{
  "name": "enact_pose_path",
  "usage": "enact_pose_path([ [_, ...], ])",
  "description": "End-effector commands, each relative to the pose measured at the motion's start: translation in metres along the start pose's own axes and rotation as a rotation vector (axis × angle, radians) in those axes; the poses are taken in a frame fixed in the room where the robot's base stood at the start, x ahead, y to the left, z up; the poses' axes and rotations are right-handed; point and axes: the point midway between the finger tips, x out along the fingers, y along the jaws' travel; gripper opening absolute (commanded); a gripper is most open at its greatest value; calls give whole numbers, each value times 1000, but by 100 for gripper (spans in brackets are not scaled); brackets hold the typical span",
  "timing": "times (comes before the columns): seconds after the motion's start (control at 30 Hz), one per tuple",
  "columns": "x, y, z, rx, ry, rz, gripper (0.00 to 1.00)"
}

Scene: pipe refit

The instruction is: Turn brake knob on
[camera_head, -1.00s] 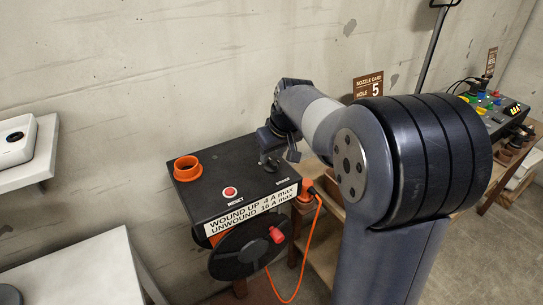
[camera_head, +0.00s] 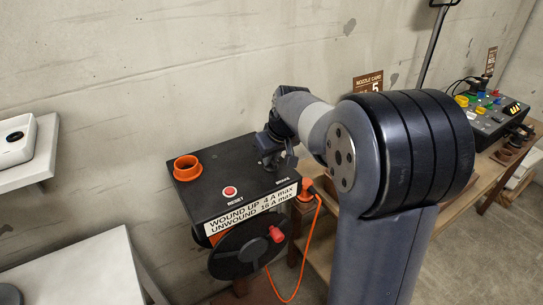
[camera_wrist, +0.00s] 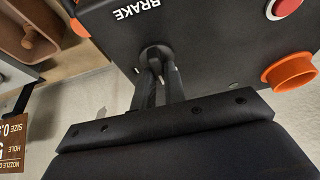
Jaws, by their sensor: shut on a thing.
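The brake knob (camera_wrist: 154,52) is a small dark round knob on the black top of the reel box (camera_head: 210,200), beside the white BRAKE label (camera_wrist: 137,10). In the wrist view my gripper (camera_wrist: 159,75) has its two dark fingers closed around the knob, with a light pointer mark showing between them. In the head view my gripper comes down on the back right part of the box top, and its fingers hide the knob. The knob's exact turn angle is hard to read.
A red RESET button (camera_head: 230,191) and an orange ring (camera_head: 187,168) stand on the box top. An orange cable (camera_head: 318,230) hangs from the box's right side. A control panel (camera_head: 490,113) stands on the bench at right. The wall is close behind.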

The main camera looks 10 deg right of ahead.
Motion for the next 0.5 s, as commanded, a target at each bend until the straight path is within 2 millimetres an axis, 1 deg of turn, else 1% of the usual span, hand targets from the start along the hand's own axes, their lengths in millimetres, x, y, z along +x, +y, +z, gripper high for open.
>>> enact_pose_path([
  [0.27, 0, 0, 0, 12, 0, 6, 0],
  [0.5, -1, -1, -1, 101, 1, 43, 0],
])
